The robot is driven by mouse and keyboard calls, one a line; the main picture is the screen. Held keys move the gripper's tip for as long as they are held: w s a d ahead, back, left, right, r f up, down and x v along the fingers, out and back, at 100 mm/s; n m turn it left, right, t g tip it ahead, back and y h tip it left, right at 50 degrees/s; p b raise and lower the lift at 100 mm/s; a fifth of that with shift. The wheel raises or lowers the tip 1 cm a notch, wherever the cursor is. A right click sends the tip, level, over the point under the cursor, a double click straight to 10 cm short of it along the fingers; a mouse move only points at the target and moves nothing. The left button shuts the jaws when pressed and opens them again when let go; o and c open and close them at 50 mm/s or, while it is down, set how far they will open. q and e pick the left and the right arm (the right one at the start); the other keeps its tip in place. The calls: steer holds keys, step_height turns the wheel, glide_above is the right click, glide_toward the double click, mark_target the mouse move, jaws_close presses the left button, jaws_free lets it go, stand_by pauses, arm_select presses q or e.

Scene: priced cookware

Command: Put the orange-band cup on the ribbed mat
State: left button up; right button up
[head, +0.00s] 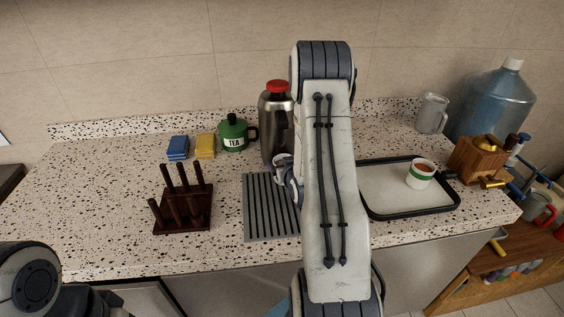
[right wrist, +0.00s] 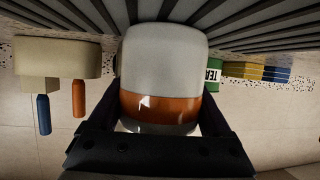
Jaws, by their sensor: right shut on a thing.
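The orange-band cup (right wrist: 163,60) is white with an orange band and fills the middle of the right wrist view, which is upside down. My right gripper (right wrist: 165,118) is shut on it, with a dark finger on each side. In the head view a small white part of the cup (head: 282,158) shows beside my right arm, which hides the rest. The grey ribbed mat (head: 265,210) lies on the counter just in front, partly hidden by the arm. Its ribs (right wrist: 255,20) also show close to the cup; whether they touch, I cannot tell. My left gripper is not clearly visible.
A steel flask (head: 274,120) with a red lid stands behind the mat. A green tea tin (head: 235,133), yellow and blue sponges, and a dark rack (head: 183,215) are to the left. A tray (head: 390,212) with a green-band cup (head: 421,174) is right of my arm.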

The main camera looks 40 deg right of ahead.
steer(key=shift+f+b, duration=0.2)
steer(key=shift+b, duration=0.1)
steer(key=o, duration=1.3)
steer(key=shift+r, duration=0.1)
